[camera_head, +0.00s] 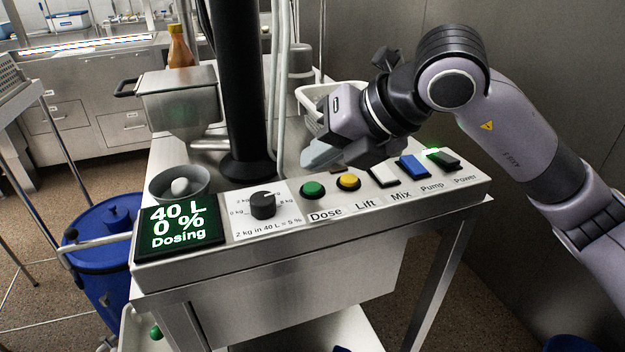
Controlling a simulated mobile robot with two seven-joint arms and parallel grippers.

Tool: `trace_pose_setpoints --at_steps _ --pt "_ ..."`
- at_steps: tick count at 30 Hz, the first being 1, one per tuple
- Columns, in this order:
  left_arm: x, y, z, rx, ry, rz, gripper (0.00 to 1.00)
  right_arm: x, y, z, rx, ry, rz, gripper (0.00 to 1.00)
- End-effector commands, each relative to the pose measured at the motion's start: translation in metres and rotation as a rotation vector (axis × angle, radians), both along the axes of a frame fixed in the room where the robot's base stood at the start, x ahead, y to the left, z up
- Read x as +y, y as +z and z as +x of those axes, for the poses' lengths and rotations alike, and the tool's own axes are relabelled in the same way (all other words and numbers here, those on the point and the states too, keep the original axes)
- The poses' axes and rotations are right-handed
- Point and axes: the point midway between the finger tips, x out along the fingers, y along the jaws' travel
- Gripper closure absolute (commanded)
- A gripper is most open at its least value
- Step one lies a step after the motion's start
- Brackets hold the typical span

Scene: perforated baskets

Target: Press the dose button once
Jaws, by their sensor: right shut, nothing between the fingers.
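The dose button (313,189) is a round green button in a black ring on the sloped front panel, above the label "Dose". A yellow Lift button (348,182) sits just right of it. The display (180,227) at the panel's left reads "40 L 0 % Dosing". My right gripper (312,160) is shut and empty, with its fingertips above and behind the dose button, seemingly apart from it. My left gripper is not in view.
A black dial (263,205) stands left of the buttons. Mix (384,175), Pump (413,166) and Power (443,159) switches lie to the right. A black column (236,90), steel hopper (180,97) and white basket (318,98) stand behind the panel.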

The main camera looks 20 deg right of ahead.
Motion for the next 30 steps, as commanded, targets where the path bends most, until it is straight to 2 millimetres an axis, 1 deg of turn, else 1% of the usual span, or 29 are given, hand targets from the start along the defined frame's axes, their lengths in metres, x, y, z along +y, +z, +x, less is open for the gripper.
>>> trace_pose_setpoints --at_steps 1,3,9,12,30 --pt "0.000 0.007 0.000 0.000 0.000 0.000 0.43 0.000 0.009 0.000 -0.001 0.000 0.001 1.00" --pt "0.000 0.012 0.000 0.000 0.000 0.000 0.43 0.000 0.017 0.000 -0.001 0.000 0.001 1.00" --pt "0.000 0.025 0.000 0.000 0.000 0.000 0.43 0.000 0.037 0.000 -0.001 0.001 0.002 1.00" --pt "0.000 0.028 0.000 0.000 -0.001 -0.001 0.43 0.000 0.043 0.000 -0.001 0.000 0.001 1.00" --pt "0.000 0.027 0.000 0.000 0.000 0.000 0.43 0.000 0.042 0.000 0.000 0.001 0.001 1.00"
